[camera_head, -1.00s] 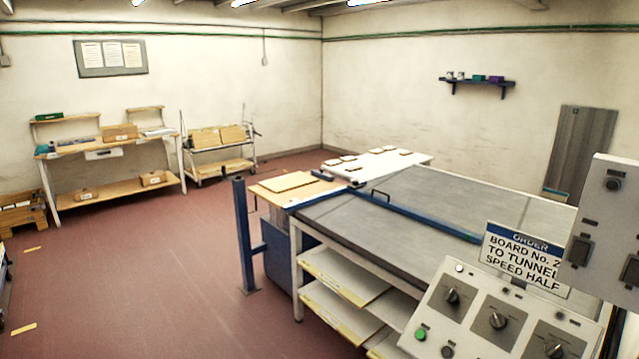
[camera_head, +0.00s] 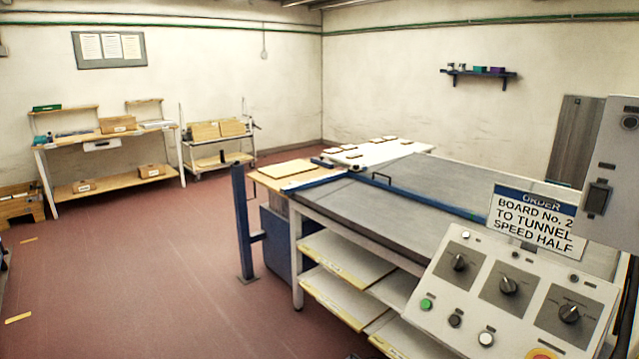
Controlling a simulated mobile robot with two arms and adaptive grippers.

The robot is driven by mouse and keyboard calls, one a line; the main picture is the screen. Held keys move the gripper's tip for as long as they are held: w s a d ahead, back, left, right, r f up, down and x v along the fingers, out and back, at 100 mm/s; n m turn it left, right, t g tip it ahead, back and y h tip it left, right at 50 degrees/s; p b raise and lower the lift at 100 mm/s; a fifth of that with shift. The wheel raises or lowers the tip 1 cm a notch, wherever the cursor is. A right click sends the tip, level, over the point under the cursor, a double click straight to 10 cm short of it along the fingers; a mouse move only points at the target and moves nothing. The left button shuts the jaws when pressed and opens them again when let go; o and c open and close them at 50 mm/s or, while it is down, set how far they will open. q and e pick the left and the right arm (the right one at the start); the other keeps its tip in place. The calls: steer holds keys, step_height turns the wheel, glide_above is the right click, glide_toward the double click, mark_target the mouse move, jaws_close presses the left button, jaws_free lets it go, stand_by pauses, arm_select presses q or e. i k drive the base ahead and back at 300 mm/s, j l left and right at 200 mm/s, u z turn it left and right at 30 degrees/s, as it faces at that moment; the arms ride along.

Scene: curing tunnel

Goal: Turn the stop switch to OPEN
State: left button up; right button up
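A sloped white control panel (camera_head: 462,318) stands at the lower right of the head view. It carries three dark rotary knobs on grey plates: a left knob (camera_head: 459,262), a middle knob (camera_head: 508,286) and a right knob (camera_head: 569,313). Their lettering is too small to read, so I cannot tell which is the stop switch or where OPEN lies. Below the knobs are a green button (camera_head: 426,304), a black button (camera_head: 455,321), a white button (camera_head: 486,338) and part of a red-and-yellow control (camera_head: 541,354) at the bottom edge. Neither gripper is in view.
An order sign (camera_head: 537,222) reads "BOARD No. 2 TO TUNNEL SPEED HALF". A grey box (camera_head: 622,150) with a dark switch (camera_head: 597,197) is at the right edge. A long grey-topped table (camera_head: 440,190) lies behind the panel. A blue post (camera_head: 242,220) stands left; open floor lies beyond it.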

mark_target(569, 314)
steer(key=z, duration=1.35)
steer(key=i+l, duration=0.15)
steer(key=l, duration=0.25)
steer(key=i+l+z, duration=0.1)
steer(key=l, duration=0.3)
